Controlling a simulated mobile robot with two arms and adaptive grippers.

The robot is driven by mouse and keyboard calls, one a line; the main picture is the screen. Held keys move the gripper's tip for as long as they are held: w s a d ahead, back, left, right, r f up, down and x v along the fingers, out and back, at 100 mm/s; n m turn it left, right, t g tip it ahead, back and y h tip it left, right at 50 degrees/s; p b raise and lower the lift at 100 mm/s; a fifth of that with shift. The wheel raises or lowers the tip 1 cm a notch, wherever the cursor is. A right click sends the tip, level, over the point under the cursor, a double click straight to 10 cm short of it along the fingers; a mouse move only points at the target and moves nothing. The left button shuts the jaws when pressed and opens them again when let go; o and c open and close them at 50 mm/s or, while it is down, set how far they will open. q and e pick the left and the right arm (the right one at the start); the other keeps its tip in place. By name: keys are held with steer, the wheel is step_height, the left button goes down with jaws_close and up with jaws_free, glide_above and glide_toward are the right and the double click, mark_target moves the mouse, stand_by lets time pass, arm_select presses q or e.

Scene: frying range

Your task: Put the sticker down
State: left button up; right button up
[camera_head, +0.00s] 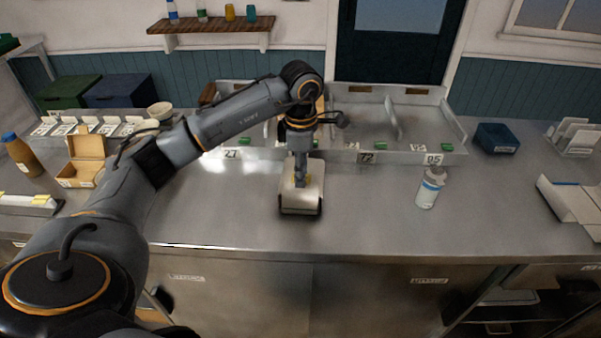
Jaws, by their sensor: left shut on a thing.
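My left gripper (300,178) points straight down over the steel counter, near its middle. It is shut on a small yellow piece, which looks like the sticker (297,181); the fingers hide most of it. Directly below is a pale box-like block (301,200) with a dark lower edge, standing on the counter. I cannot tell whether the sticker touches the top of the block. My right gripper is not in view.
A divided tray with number labels (367,157) runs behind the gripper. A white bottle (430,187) stands to the right. An open cardboard box (84,172) and a brown bottle (22,155) stand at left. The counter in front of the white bottle is clear.

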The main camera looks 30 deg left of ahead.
arm_select(q)
steer(key=shift+f+p, duration=0.4)
steer(key=shift+f, duration=0.45)
steer(key=shift+f+b, duration=0.5)
steer(key=shift+f, duration=0.05)
steer(key=shift+s+f, duration=0.2)
steer(key=o, duration=0.7)
steer(key=shift+f, duration=0.1)
steer(key=shift+w, duration=0.1)
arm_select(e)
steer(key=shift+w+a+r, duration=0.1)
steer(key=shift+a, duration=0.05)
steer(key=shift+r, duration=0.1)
arm_select(q)
steer(key=shift+r, duration=0.35)
steer(key=shift+r+b, duration=0.8)
steer(key=shift+r, duration=5.6)
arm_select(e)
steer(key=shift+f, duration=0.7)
